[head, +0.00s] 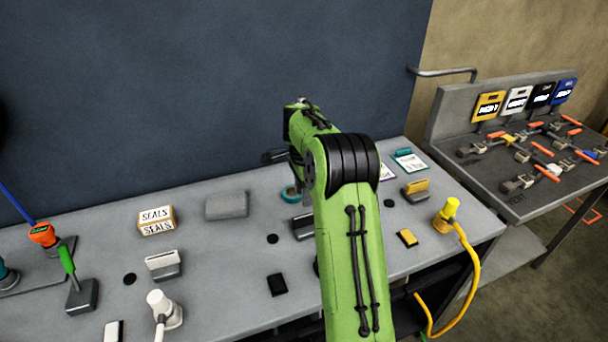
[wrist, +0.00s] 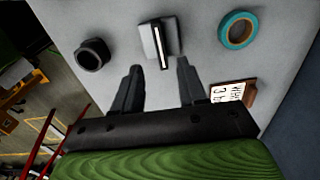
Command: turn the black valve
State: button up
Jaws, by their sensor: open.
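A grey block with a dark, pale-edged bar across it, which looks like the black valve, lies ahead of my fingertips in the wrist view (wrist: 148,42). In the head view this block (head: 302,228) is partly hidden behind my arm. My gripper (wrist: 158,68) is open, with its two dark fingers apart and nothing between them. The fingers point toward the block's near end; I cannot tell whether they touch it.
A black ring-shaped fitting (wrist: 91,55) is left of the block, and a teal tape roll (wrist: 238,30) is right. A labelled box (wrist: 232,93) lies near the right finger. On the bench stand a yellow-topped block (head: 415,189), a white-topped block (head: 163,264) and a seals box (head: 156,220).

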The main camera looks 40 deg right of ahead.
notch_tip(320, 180, up, 6)
jog(key=shift+f+p, duration=0.1)
jog(key=shift+p, duration=0.4)
